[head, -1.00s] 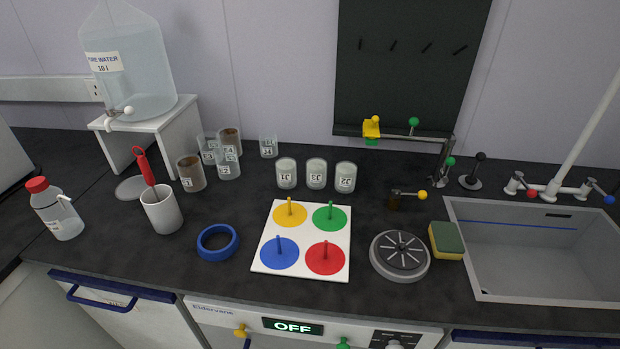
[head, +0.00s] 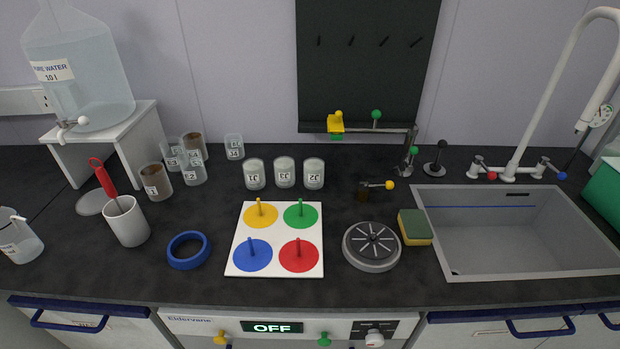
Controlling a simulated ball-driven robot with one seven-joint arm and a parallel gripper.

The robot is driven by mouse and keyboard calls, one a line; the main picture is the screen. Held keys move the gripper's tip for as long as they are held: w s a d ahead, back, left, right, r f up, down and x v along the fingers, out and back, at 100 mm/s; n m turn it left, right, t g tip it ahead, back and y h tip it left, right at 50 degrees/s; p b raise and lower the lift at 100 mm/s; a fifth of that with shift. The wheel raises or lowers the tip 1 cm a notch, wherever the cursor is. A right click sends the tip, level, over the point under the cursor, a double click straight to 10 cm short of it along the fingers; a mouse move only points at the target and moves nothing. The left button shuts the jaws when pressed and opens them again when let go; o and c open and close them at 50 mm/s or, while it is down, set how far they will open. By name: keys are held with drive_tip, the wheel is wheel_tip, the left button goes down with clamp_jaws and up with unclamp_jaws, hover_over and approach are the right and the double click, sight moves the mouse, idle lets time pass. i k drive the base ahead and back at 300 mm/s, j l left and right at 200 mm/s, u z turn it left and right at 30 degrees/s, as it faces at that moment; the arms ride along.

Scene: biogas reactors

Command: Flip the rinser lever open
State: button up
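A round grey rinser (head: 371,247) with a dark spoked top sits on the dark counter, left of the sink. Behind it a short metal lever with a yellow ball end (head: 389,185) sticks out to the right from a small dark brown body (head: 362,195). I take this to be the rinser lever, though no link to the rinser shows. The lever lies roughly level, pointing right. My gripper is not in view, and nothing touches the rinser or the lever.
A yellow-green sponge (head: 415,227) lies between rinser and sink (head: 520,240). A white board (head: 275,270) with coloured discs lies left of the rinser, with several jars behind. A metal stand (head: 408,155) with coloured knobs and a black lever (head: 436,158) stand behind the lever.

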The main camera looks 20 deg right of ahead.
sight(363, 186)
drive_tip(key=i+z, duration=0.1)
drive_tip(key=z, duration=0.35)
drive_tip(key=j+z, duration=0.15)
drive_tip(key=z, duration=0.3)
drive_tip(key=i+j+z, duration=0.1)
drive_tip(key=z, duration=0.35)
drive_tip(key=j+z, duration=0.15)
drive_tip(key=z, duration=0.3)
drive_tip(key=j+z, duration=0.3)
drive_tip(key=j, duration=0.4)
drive_tip(key=k+j+z, duration=0.1)
drive_tip(key=j+z, duration=0.2)
drive_tip(key=j, duration=0.9)
drive_tip(key=k+z, duration=0.05)
